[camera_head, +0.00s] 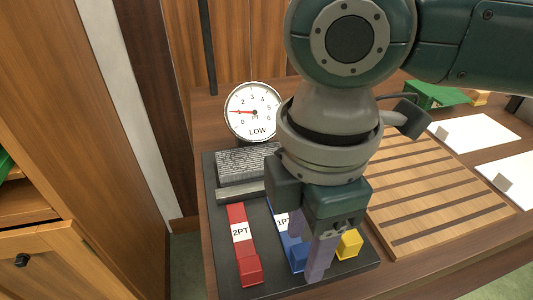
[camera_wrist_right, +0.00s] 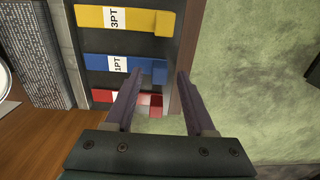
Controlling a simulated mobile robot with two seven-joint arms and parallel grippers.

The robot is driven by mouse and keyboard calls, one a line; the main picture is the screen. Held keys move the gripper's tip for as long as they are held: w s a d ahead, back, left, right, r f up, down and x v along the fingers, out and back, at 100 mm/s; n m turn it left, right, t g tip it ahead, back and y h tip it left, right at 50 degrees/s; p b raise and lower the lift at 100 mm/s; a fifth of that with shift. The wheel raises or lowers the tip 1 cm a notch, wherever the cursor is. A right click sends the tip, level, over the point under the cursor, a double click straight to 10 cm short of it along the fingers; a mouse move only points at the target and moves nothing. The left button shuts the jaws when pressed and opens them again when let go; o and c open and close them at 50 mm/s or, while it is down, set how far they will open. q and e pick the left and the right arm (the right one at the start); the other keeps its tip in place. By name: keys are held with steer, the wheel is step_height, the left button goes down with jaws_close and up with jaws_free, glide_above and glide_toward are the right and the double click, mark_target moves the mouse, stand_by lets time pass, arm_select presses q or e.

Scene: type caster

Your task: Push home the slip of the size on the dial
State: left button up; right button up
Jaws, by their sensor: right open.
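A red slip labelled 2PT (camera_head: 243,250), a blue slip labelled 1PT (camera_head: 298,261) and a yellow slip (camera_head: 350,245) lie side by side on the dark tray (camera_head: 222,281). The yellow slip's 3PT label shows in the wrist view (camera_wrist_right: 145,20). My right gripper (camera_head: 314,272) is open and points down at the blue slip's raised end block. In the wrist view that block (camera_wrist_right: 159,70) appears between the fingertips. Contact and height are unclear. My left gripper is out of view.
Grey rows of type (camera_head: 240,163) and a metal bar (camera_head: 237,191) lie at the slips' far ends. A slatted wooden rack (camera_head: 430,205) stands to the right, with white plates (camera_head: 480,135) beyond. A wooden cabinet (camera_head: 70,130) is at left. The table's front edge is close.

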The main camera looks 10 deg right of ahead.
steer(key=shift+f, duration=0.6)
jaws_close()
steer(key=shift+w, duration=0.1)
stand_by(1.0)
